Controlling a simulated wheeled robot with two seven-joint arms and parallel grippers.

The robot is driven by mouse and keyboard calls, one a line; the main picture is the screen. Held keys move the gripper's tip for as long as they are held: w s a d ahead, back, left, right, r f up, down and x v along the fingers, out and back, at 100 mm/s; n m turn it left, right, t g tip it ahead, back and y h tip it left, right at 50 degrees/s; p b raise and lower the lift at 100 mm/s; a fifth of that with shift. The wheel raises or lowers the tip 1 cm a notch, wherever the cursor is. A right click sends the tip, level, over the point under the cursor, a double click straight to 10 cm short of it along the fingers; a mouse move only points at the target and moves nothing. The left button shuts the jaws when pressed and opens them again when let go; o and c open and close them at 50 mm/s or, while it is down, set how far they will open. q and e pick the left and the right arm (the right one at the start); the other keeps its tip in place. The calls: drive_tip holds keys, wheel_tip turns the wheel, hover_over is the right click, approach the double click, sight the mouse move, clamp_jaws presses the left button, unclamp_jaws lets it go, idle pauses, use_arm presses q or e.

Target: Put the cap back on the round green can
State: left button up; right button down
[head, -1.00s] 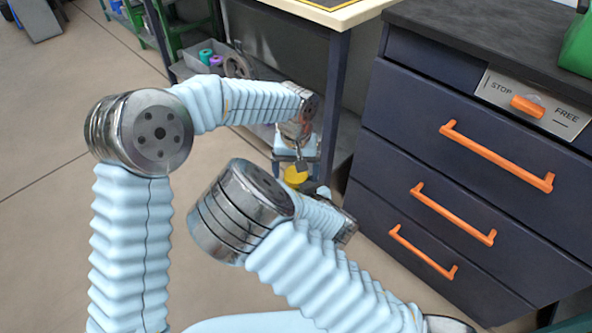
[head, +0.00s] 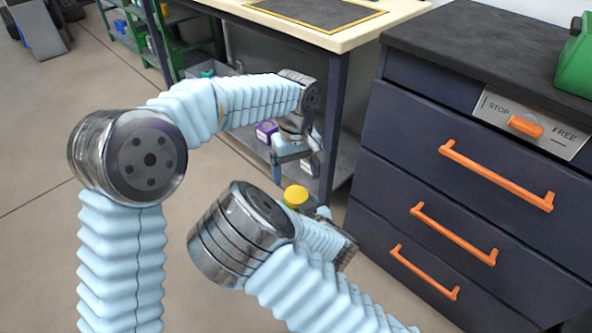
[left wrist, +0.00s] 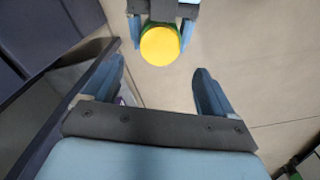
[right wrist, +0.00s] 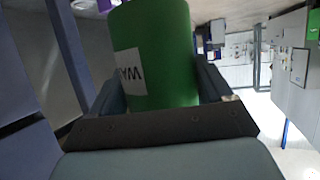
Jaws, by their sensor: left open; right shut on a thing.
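The round green can (right wrist: 155,60) with a white label stands between the fingers of my right gripper (right wrist: 158,92), which is shut on it. A yellow cap (head: 295,196) shows at the can's top in the head view. From above, in the left wrist view, the cap (left wrist: 160,45) covers the can's top with a little green at its edge; whether it is fully seated I cannot tell. My left gripper (head: 294,158) is open and empty, above and apart from the cap. Its spread fingers also show in the left wrist view (left wrist: 158,78). My right arm hides most of the can in the head view.
A workbench (head: 345,35) with a lower shelf stands behind the grippers. A purple container (head: 265,131) is on that shelf. A dark drawer cabinet (head: 400,135) with orange handles stands at the right, carrying a green container (head: 575,65). Open floor (head: 50,130) lies left.

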sight(296, 194)
use_arm(q)
drive_tip(key=shift+r, duration=0.1)
drive_tip(key=shift+f, duration=4.05)
drive_tip(key=c, duration=1.1)
drive_tip(key=m, duration=0.6)
drive_tip(key=o, duration=1.2)
